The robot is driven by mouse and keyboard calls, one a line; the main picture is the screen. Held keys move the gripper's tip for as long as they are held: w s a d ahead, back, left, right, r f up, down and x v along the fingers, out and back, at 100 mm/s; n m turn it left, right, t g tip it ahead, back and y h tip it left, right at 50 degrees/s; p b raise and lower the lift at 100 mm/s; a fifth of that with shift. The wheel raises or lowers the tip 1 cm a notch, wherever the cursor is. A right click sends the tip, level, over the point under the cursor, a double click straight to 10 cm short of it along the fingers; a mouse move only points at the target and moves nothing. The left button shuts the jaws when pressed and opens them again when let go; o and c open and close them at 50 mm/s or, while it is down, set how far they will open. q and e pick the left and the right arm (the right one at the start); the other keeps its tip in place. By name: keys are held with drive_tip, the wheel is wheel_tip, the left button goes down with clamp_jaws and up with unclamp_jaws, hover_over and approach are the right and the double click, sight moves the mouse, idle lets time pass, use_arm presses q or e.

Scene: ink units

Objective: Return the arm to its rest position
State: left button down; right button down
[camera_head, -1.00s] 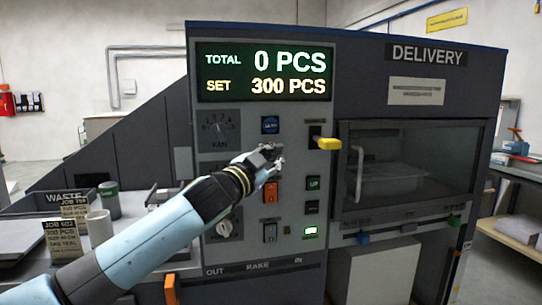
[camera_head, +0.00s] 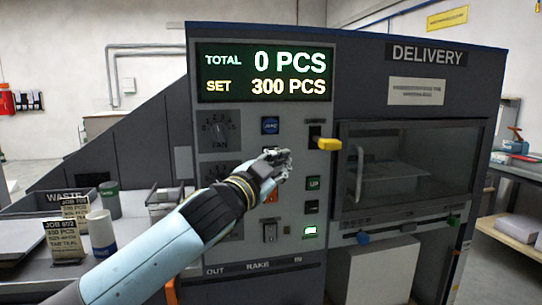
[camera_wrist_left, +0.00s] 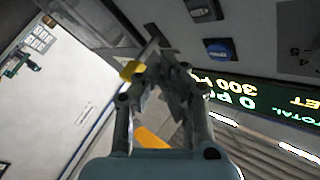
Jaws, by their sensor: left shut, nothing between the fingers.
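My left gripper (camera_head: 277,158) is shut and empty in the head view, in front of the machine's grey control panel (camera_head: 260,125). It sits below the blue button (camera_head: 270,125) and left of the yellow lever handle (camera_head: 328,144), apart from both as far as I can tell. The gripper hides part of the panel, including most of an orange switch. In the left wrist view the fingers (camera_wrist_left: 168,62) come together with nothing held. The yellow handle (camera_wrist_left: 132,70) and blue button (camera_wrist_left: 219,50) also show there. My right gripper is not in view.
The display (camera_head: 265,74) reads total 0 PCS and set 300 PCS. The glass-fronted delivery compartment (camera_head: 408,170) is on the right. On the left counter stand job cards (camera_head: 62,240), a white cylinder (camera_head: 101,232) and a grey-green canister (camera_head: 109,199).

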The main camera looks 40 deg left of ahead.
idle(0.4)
